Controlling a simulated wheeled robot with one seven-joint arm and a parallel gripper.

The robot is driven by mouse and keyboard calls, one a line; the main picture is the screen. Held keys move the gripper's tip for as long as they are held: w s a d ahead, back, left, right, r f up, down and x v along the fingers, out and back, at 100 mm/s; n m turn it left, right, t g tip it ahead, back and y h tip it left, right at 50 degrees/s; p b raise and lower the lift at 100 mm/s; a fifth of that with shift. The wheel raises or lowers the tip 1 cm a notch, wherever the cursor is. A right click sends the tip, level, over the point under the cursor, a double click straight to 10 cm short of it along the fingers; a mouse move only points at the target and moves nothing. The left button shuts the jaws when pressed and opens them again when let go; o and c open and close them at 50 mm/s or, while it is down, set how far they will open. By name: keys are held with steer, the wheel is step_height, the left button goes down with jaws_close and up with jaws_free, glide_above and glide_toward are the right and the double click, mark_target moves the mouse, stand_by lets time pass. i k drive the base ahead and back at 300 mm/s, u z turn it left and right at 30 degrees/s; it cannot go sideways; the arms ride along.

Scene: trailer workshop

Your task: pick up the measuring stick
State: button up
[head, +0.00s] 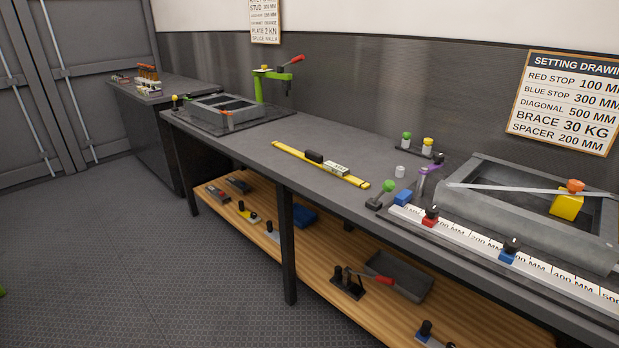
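A long yellow stick (291,152), which looks like the measuring stick, lies flat on the dark workbench (240,148) near its front edge. It carries a black block (314,156) and a white labelled block (335,169) near its middle. To its right, a white scale rail (468,242) marked in MM runs along the bench front, with a red stop (430,217) and a blue stop (508,254). My gripper is not in view.
A grey frame tray (470,195) with a yellow block (567,206) stands at right. A green-knobbed lever (387,189) stands near the stick's right end. A wooden shelf (325,250) holds tools below.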

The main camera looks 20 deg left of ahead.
mark_target(315, 159)
steer(key=k, duration=0.85)
steer(key=u, duration=1.4)
steer(key=i, duration=2.1)
steer(key=z, duration=1.6)
